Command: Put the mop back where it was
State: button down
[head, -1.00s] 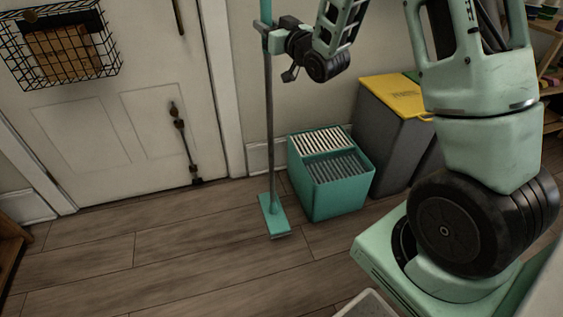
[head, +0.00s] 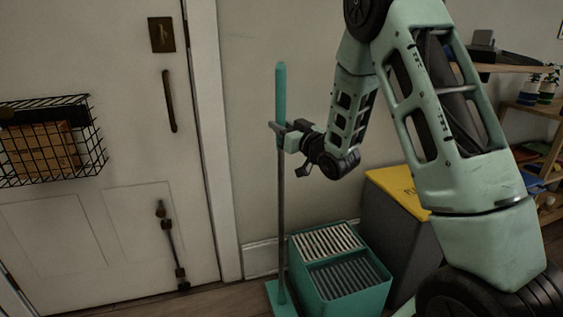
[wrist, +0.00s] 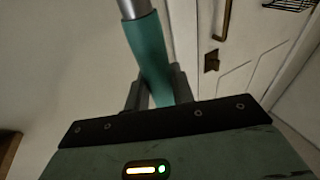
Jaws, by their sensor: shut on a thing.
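The mop (head: 281,205) stands upright, with a grey pole, a teal upper grip and a teal head low in the head view. The head is partly cut off by the bottom edge. My gripper (head: 279,133) is shut on the mop's pole around the lower end of the teal grip. In the wrist view the mop's teal grip (wrist: 149,55) passes between the fingers of my gripper (wrist: 158,90). The mop is beside the left side of a teal bucket (head: 345,290) with a slatted top. I cannot tell whether the mop's head touches the floor.
A grey bin (head: 388,235) with a yellow lid stands right of the bucket. A white door (head: 100,220) with a wire basket (head: 50,140) is on the left. Wooden shelves (head: 530,115) with small pots are at the right. A bare wall lies behind the mop.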

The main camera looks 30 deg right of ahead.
jog(key=shift+f+b, duration=0.6)
jog(key=shift+f, duration=2.4)
jog(key=c, duration=1.2)
grip_release()
